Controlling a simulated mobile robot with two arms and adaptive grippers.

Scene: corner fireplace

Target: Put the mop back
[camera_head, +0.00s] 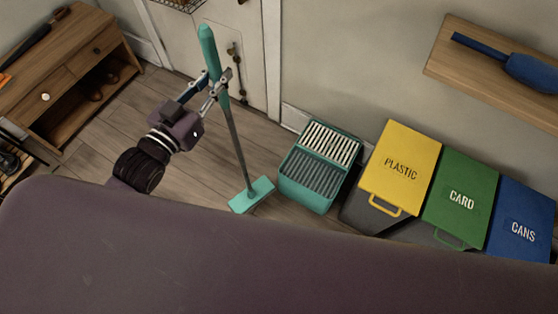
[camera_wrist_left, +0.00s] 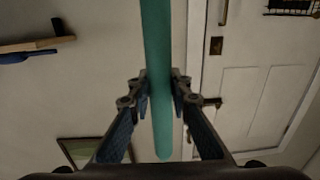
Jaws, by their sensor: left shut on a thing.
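The mop (camera_head: 234,135) has a teal upper handle, a grey lower pole and a flat teal head (camera_head: 251,195). It stands tilted in the head view, with its head at floor level beside the teal mop bucket (camera_head: 309,192), to the bucket's left. I cannot tell whether the head touches the floor. My left gripper (camera_head: 219,84) is shut on the teal handle. In the left wrist view the handle (camera_wrist_left: 158,70) passes between both fingers of the left gripper (camera_wrist_left: 159,95). The bucket has a slatted grey top. My right gripper is not in view.
Yellow PLASTIC (camera_head: 400,160), green CARD (camera_head: 461,195) and blue CANS (camera_head: 522,225) bins stand right of the bucket. A wooden shelf (camera_head: 450,70) is on the wall above. A wooden cabinet (camera_head: 75,60) stands at left, and a door (camera_head: 245,50) is behind the mop. Wooden floor between is clear.

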